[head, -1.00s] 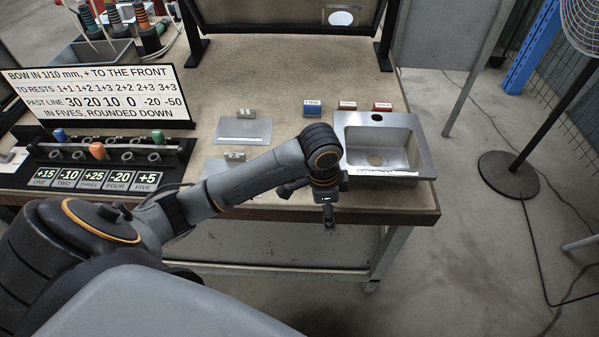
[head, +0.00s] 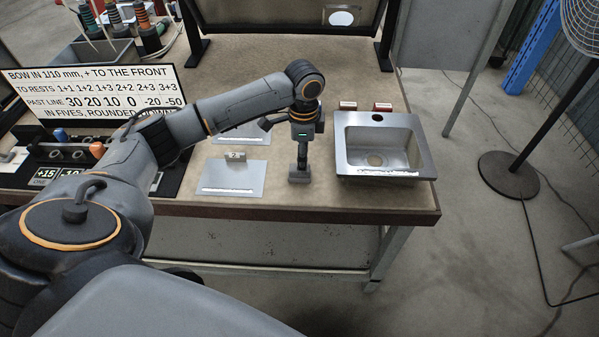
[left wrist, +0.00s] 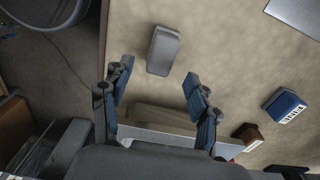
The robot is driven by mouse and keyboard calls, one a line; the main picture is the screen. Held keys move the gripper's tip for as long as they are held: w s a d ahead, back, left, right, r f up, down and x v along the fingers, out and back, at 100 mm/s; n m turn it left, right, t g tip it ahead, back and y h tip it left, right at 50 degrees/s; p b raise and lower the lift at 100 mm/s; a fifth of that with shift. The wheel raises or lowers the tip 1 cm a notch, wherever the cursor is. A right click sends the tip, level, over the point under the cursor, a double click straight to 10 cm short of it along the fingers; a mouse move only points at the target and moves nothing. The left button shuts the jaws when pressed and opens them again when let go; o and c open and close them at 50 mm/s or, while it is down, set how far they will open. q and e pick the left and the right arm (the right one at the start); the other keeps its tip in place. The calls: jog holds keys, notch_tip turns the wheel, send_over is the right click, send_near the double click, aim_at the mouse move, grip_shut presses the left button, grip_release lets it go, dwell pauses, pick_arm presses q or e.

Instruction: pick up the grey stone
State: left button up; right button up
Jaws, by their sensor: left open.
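The grey stone (left wrist: 163,50) is a small rounded block lying on the brown worktop, near its edge in the left wrist view. In the head view the grey stone (head: 299,177) shows near the worktop's front edge, left of the sink, just under my left gripper. My left gripper (head: 302,160) points down over it. In the left wrist view my left gripper (left wrist: 158,76) is open and empty, with the stone just beyond the gap between its fingertips. I cannot tell the exact height between fingers and stone. My right gripper is not in view.
The metal sink (head: 345,150) stands just right of the gripper. A metal plate with a block marked 2 (head: 235,158) lies to the left. A blue block (left wrist: 285,107) and a red-brown block (left wrist: 248,136) lie behind. A lettered sign (head: 95,97) stands at the left.

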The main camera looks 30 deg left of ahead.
pick_arm(q)
jog(key=f, duration=0.5)
jog(key=shift+a+f, duration=0.2)
jog(key=shift+f, duration=0.2)
jog(key=shift+s, duration=0.1)
grip_shut()
